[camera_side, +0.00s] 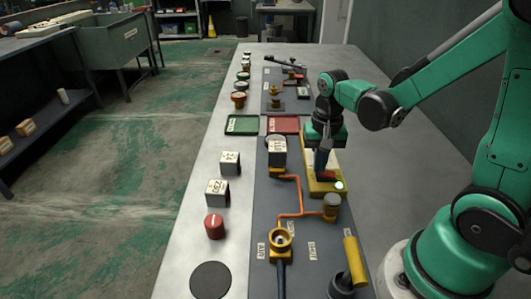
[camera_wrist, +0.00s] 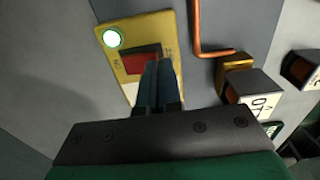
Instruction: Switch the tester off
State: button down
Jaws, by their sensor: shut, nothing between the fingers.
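The tester is a yellow box (camera_side: 318,188) on the right part of the dark panel; its yellow face (camera_wrist: 145,30) fills the upper middle of the wrist view. A round lamp on it (camera_wrist: 112,38) glows white with a green rim, and also glows in the side view (camera_side: 339,185). The red rocker switch (camera_wrist: 135,58) lies across the face, partly hidden by my fingers. My gripper (camera_wrist: 158,66) is shut and empty, with its fingertips over the switch's edge. In the side view my gripper (camera_side: 322,166) points down at the tester; contact cannot be told.
A labelled block (camera_side: 277,151) stands close left of the tester. Orange pipe (camera_side: 301,195) runs to a grey-capped fitting (camera_side: 331,203). Green (camera_side: 242,124) and red (camera_side: 283,124) trays lie behind. A red knob (camera_side: 214,226) and black disc (camera_side: 211,280) are at front left.

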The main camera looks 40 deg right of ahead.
jog(key=shift+f, duration=0.35)
jog(key=shift+r, duration=3)
jog(key=a+r+n+t, duration=0.3)
jog(key=a+n+t, duration=0.4)
jog(key=n, duration=0.2)
jog(key=shift+s+r, duration=0.15)
jog(key=shift+r, duration=0.2)
